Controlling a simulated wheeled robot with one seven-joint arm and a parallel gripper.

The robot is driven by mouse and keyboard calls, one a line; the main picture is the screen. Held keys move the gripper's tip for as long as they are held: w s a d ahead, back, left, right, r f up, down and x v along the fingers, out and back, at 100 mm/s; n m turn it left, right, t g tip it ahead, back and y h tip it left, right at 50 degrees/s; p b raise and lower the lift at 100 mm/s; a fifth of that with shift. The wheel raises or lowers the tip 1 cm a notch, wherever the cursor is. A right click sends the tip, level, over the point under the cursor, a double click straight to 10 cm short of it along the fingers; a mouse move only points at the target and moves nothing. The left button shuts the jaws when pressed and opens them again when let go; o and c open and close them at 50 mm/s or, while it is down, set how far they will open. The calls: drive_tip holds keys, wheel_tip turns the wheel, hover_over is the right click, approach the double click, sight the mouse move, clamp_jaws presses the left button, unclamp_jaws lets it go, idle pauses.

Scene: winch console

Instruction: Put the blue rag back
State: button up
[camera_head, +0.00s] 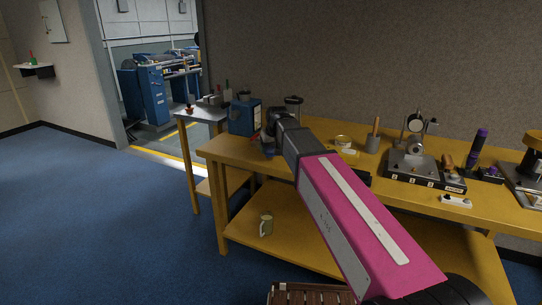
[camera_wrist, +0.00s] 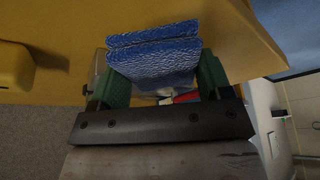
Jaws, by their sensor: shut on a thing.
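The blue rag (camera_wrist: 155,52) is a folded, textured cloth between the green fingers of my gripper (camera_wrist: 160,80) in the wrist view. My gripper is shut on it. In the head view my arm reaches over the left end of the yellow workbench (camera_head: 225,151), and my gripper (camera_head: 269,146) is just right of a blue box (camera_head: 244,117). The rag is mostly hidden there by my arm and hand. I cannot tell whether it touches the bench top.
A mug (camera_head: 266,225) sits on the lower shelf. A small side table (camera_head: 203,114) adjoins the left end. Blue floor at left is clear.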

drive_tip(key=shift+f, duration=1.65)
drive_tip(key=shift+f, duration=0.2)
drive_tip(key=o, duration=0.9)
drive_tip(key=shift+r, duration=0.15)
drive_tip(key=v, duration=1.2)
